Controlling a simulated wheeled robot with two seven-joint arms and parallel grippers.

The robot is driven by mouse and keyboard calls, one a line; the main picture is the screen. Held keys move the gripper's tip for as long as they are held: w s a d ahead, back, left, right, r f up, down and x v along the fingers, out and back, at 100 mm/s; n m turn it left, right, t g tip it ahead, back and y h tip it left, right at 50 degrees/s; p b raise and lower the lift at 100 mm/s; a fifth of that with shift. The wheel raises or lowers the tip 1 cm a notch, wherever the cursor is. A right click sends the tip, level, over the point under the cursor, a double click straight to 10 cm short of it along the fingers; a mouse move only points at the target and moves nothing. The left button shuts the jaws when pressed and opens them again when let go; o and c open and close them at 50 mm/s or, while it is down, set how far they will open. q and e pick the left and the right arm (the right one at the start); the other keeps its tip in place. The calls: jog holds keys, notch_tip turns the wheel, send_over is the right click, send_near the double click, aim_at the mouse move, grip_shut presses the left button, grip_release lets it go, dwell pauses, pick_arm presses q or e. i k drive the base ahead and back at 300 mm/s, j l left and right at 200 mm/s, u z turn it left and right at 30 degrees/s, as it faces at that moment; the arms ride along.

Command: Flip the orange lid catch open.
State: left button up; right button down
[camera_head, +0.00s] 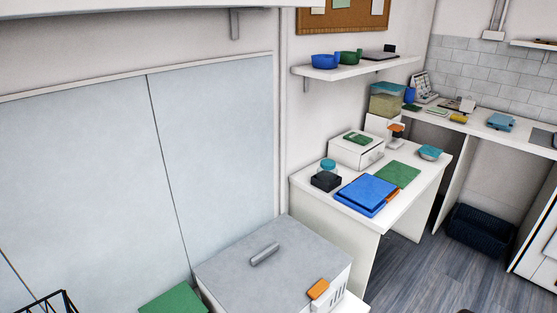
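An orange lid catch (318,289) sits at the front right edge of a large white box with a grey lid (235,275), at the bottom middle of the head view. The catch lies at the lid's edge, above a white slotted part on the box's front. I cannot tell whether it is fastened. The grey lid lies flat and looks closed, with a grey bar handle (264,254) on top. Neither of my grippers is in view.
A green flat item (173,300) lies left of the box. A black wire frame (50,304) shows at the bottom left.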

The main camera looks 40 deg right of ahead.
aim_at(319, 288)
jog(key=z, duration=1.55)
